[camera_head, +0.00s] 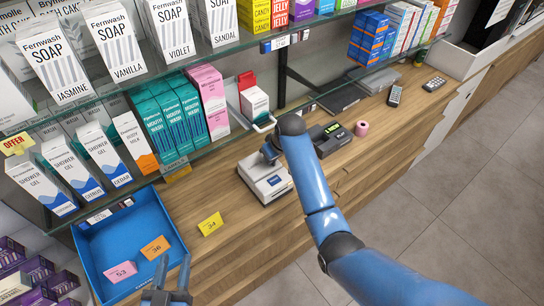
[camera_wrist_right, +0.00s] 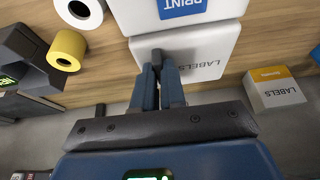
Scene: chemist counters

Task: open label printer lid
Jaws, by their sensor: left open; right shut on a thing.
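The label printer (camera_head: 272,189) is a small white box on the wooden counter, in the middle of the head view. In the right wrist view its white body (camera_wrist_right: 205,55) carries the word LABELS, and a blue PRINT label (camera_wrist_right: 185,7) sits on the part above. My right gripper (camera_wrist_right: 157,75) is shut on a small dark tab (camera_wrist_right: 157,56) at the printer's front. In the head view my right arm hides part of the printer, and I cannot tell how far the lid is raised. My left gripper (camera_head: 170,284) is open and empty at the bottom, by the blue tray.
A blue tray (camera_head: 98,232) with coloured cards stands left of the printer, and a yellow card (camera_head: 210,224) lies between them. A black device with a green display (camera_head: 338,141) and a pink roll (camera_head: 361,128) stand to the right. Shelves of boxes overhang behind.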

